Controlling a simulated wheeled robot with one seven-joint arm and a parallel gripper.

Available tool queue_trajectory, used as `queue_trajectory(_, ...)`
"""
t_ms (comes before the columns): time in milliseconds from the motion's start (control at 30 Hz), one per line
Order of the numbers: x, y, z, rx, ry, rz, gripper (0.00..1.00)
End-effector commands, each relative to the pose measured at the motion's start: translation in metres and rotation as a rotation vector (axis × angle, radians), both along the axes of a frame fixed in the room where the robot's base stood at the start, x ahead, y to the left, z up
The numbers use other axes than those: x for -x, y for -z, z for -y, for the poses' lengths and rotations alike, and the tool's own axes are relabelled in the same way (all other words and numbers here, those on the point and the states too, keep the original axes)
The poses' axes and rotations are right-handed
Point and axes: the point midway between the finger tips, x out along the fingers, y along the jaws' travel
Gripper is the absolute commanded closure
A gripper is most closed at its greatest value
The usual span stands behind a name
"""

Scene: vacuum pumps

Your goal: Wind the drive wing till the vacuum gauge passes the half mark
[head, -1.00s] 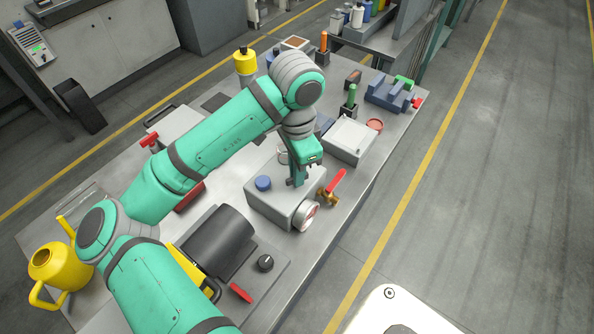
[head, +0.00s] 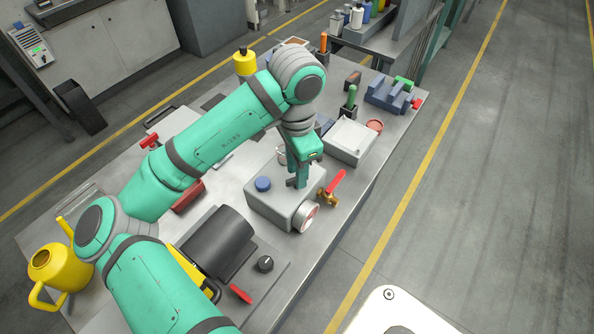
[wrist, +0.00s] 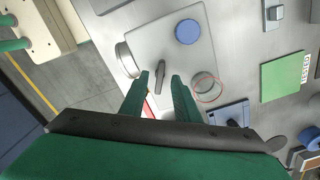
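The vacuum pump is a light grey box (head: 270,207) on the bench, with a blue cap (head: 263,184) on top. The round vacuum gauge (head: 307,218) sits on its front end; I cannot read its needle. It shows edge-on in the wrist view (wrist: 126,60). The drive wing is a small dark grey bar (wrist: 160,77) on the pump's top; in the head view my gripper mostly hides it. My gripper (head: 299,184) points down over the pump. In the wrist view its fingers (wrist: 161,80) are apart, with the wing between their tips and gaps at both sides.
A brass valve with a red lever (head: 331,188) stands right beside the pump. A clear ring-shaped thing (wrist: 207,88) is close to my fingers. A white box (head: 350,140) stands behind, and a black cylinder (head: 218,243) lies in front on the left.

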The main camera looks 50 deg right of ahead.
Motion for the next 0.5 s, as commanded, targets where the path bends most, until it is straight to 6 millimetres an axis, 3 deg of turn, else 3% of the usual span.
queue_trajectory(500,0.0001,-0.0085,-0.0002,0.0,0.0,-0.001,0.71)
